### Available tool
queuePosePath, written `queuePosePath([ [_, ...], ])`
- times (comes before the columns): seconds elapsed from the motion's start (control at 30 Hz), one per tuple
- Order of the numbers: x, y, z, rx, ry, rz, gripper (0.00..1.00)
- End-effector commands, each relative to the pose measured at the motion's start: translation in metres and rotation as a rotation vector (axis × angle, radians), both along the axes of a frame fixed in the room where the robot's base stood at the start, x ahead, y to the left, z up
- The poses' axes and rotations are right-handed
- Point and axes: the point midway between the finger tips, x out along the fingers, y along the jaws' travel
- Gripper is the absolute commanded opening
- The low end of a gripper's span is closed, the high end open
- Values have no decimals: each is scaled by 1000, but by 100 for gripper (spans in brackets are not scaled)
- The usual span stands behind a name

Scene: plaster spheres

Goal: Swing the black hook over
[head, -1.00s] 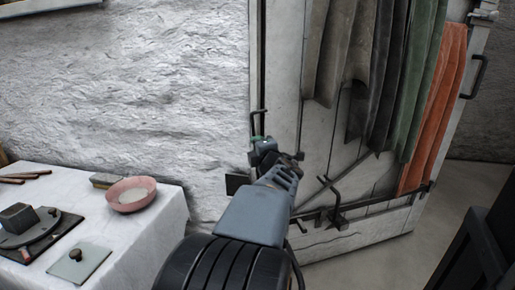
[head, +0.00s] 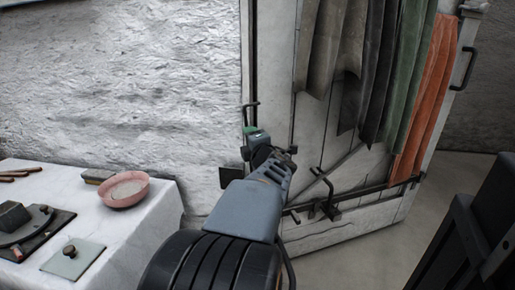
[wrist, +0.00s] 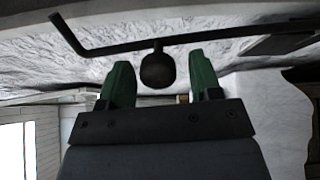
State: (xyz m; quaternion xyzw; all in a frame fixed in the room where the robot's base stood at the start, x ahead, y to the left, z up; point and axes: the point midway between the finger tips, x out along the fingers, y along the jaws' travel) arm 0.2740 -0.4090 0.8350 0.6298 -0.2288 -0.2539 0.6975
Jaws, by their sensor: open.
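The black hook (wrist: 200,40) is a thin dark bar with a bent end at upper left and a round ball knob (wrist: 158,68) on it in the wrist view. In the head view its bent upper end (head: 250,105) stands against the frame at the left edge of the door. My gripper (wrist: 160,80) is open, with one green fingertip on each side of the knob. I cannot tell whether either finger touches it. In the head view my gripper (head: 252,132) is just below the hook's upper end and hides its lower part.
A pale plank door (head: 315,135) with hanging cloths (head: 375,70) and a lower black rail is at right. A white-covered table (head: 155,225) with a pink bowl (head: 124,189) is at left. A dark piece of furniture (head: 480,235) stands at lower right.

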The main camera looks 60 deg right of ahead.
Motion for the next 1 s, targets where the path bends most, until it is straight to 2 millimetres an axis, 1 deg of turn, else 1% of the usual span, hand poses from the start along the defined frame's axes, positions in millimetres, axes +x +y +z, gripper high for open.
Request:
queuePosePath([
  [0.17, -24, 19, 4, -2, -1, -5, 58],
  [0.4, -62, 52, 4, -1, 0, -6, 58],
  [0.6, -86, 72, 3, -1, 0, -4, 58],
  [0.8, -97, 82, 1, -2, 1, -1, 58],
  [1.0, -100, 85, 0, -1, -1, 1, 58],
])
